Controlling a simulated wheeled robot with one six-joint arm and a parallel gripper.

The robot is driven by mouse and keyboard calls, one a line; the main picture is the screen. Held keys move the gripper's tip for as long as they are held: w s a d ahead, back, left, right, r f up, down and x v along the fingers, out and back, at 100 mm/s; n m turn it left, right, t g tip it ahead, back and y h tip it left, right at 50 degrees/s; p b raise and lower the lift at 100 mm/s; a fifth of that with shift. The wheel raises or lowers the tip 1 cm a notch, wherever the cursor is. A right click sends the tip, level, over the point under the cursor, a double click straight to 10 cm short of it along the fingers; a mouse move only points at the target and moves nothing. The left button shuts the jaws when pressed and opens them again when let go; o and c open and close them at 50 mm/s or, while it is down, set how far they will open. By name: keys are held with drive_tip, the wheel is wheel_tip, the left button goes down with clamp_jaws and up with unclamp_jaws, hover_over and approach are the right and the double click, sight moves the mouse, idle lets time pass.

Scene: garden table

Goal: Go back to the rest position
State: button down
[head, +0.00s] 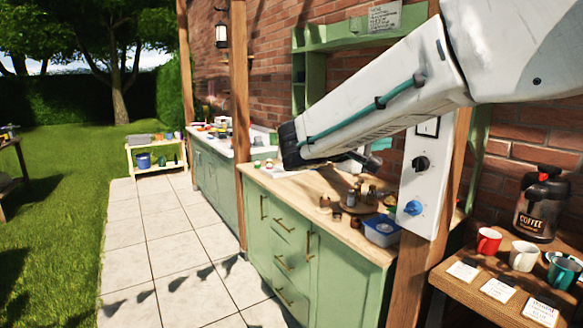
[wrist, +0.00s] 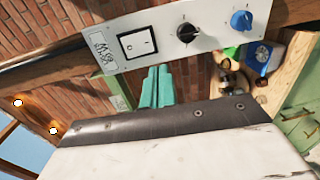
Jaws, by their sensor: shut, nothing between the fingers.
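My white arm reaches in from the upper right in the head view. It slants down to the left, in front of the brick wall, and ends at a dark joint above the counter. In the wrist view a white part of my arm with a dark screwed edge fills the bottom. Beyond it is the white control panel (wrist: 90,38), with a switch (wrist: 138,43), a black knob (wrist: 187,32) and a blue knob (wrist: 241,20). The panel also shows on the wooden post in the head view (head: 441,185).
At right, a wooden table (head: 480,287) bears a red mug (head: 489,240), other mugs, cards and a coffee pot (head: 541,208). The tiled path (head: 165,250) at left is clear.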

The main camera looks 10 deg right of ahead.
drive_tip(key=s+f+g+y, duration=0.5)
drive_tip(key=s+f+y, duration=0.2)
drive_tip(key=s+f, duration=0.75)
drive_tip(key=s+a+f+m+y, duration=0.1)
drive_tip(key=s+y, duration=0.3)
drive_tip(key=s, duration=0.4)
drive_tip(key=s+a+f+m+y, duration=0.2)
drive_tip(key=s+a+m+y, duration=0.1)
drive_tip(key=s, duration=0.5)
drive_tip(key=shift+s+a+f+y, duration=0.25)
drive_tip(key=shift+a+y, duration=0.2)
drive_tip(key=shift+y, duration=0.45)
